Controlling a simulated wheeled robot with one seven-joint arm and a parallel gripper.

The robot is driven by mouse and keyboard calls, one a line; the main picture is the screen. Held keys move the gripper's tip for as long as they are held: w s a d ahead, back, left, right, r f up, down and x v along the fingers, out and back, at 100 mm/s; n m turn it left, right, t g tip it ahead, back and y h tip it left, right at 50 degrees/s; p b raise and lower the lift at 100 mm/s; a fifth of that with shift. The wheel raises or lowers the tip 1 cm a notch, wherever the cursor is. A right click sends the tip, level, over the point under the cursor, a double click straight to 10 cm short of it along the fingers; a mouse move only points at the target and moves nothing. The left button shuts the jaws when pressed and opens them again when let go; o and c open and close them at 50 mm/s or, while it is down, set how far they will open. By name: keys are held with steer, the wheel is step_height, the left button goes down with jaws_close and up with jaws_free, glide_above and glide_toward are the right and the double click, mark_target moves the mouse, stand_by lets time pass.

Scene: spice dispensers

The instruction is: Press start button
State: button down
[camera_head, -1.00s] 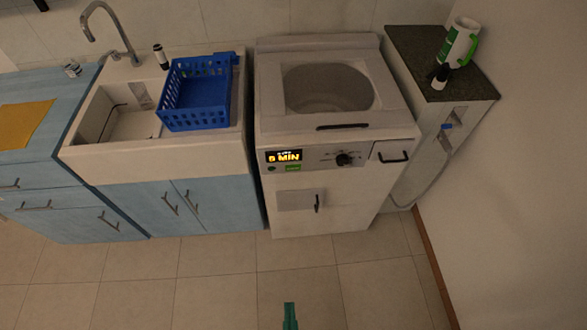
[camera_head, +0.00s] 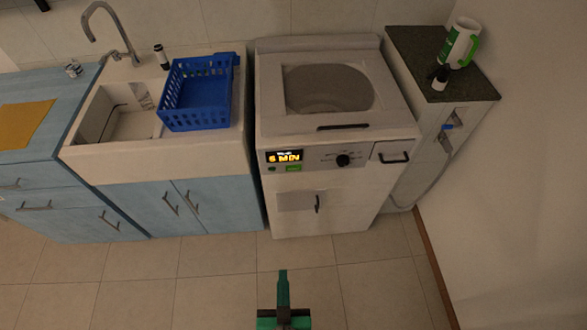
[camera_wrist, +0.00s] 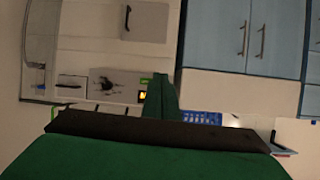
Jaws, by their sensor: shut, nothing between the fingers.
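The white washing machine (camera_head: 335,185) stands against the wall with its top opening uncovered. Its front panel has a lit display (camera_head: 284,156) with yellow text ending in "MIN". A small green rectangle (camera_head: 293,168) sits just below the display, with a small dark round button (camera_head: 272,169) to its left. I cannot tell which is the start button. A dark knob (camera_head: 343,160) is to the right. My green gripper (camera_head: 283,272) is shut and empty, in front of the machine and apart from the panel. In the wrist view my gripper (camera_wrist: 160,76) partly hides the panel beside the lit display (camera_wrist: 143,95).
A blue basket (camera_head: 197,95) stands on the sink (camera_head: 150,160) to the left, above blue cabinets (camera_head: 150,208). A dark-topped side unit (camera_head: 440,65) with a white and green bottle (camera_head: 460,42) is at the right by the wall. The tiled floor ahead is clear.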

mark_target(293, 168)
steer(key=w+d+m+g+h, duration=0.2)
steer(key=w, duration=1)
steer(key=w+d+m+g+h, duration=0.1)
steer(key=w+d+m+h, duration=0.1)
steer(key=w, duration=1)
steer(key=shift+d+r+m+g+h, duration=0.25)
steer(key=shift+d+m+g+h, duration=0.15)
steer(key=shift+m+h, duration=0.1)
steer(key=shift+w, duration=0.1)
steer(key=w, duration=0.8)
steer(key=shift+w+a, duration=0.2)
steer(key=shift+w, duration=0.05)
steer(key=shift+w, duration=0.2)
stand_by(0.6)
steer(key=shift+w, duration=0.25)
